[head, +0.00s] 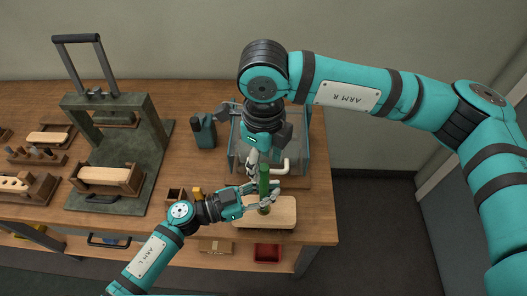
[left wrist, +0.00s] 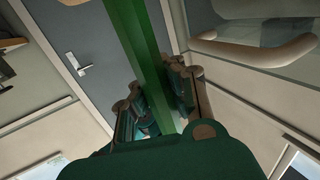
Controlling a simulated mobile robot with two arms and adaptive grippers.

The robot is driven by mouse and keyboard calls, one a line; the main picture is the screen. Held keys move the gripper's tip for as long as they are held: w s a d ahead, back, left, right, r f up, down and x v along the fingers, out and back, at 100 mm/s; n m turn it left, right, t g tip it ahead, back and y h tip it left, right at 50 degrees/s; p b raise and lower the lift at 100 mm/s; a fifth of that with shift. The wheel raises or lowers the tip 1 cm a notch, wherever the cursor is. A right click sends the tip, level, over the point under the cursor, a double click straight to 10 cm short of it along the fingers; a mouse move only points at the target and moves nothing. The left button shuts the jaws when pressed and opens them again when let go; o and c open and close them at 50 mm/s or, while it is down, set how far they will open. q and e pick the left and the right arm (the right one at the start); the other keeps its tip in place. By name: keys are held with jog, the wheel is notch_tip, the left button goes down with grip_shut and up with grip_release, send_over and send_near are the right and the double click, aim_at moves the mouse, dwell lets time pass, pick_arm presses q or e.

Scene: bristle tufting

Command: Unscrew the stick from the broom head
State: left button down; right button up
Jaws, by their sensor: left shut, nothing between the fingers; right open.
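The green stick (head: 264,180) stands roughly upright over the pale wooden broom head (head: 284,214) near the table's front edge; my grippers partly hide where they meet. My left gripper (head: 268,199) is shut beside the stick's lower part, with nothing held. In the left wrist view the stick (left wrist: 148,55) runs down close to my left fingers (left wrist: 165,105); whether it touches them I cannot tell. My right gripper (head: 252,165) is open, pointing down beside the stick's upper part.
A clear-walled bin (head: 236,150) stands behind the broom head. Small wooden trays (head: 38,190) lie far left. A red bin (head: 267,252) sits below the table edge.

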aim_at(264, 175)
notch_tip(264, 175, down, 8)
dwell(0.4)
grip_shut()
jog(key=shift+n, duration=1)
jog(key=shift+r, duration=0.25)
pick_arm(q)
jog(key=shift+f, duration=0.15)
pick_arm(e)
jog(key=shift+r, duration=0.5)
pick_arm(q)
jog(key=shift+a, duration=0.1)
pick_arm(e)
jog(key=shift+r, duration=0.45)
jog(key=shift+r, duration=0.1)
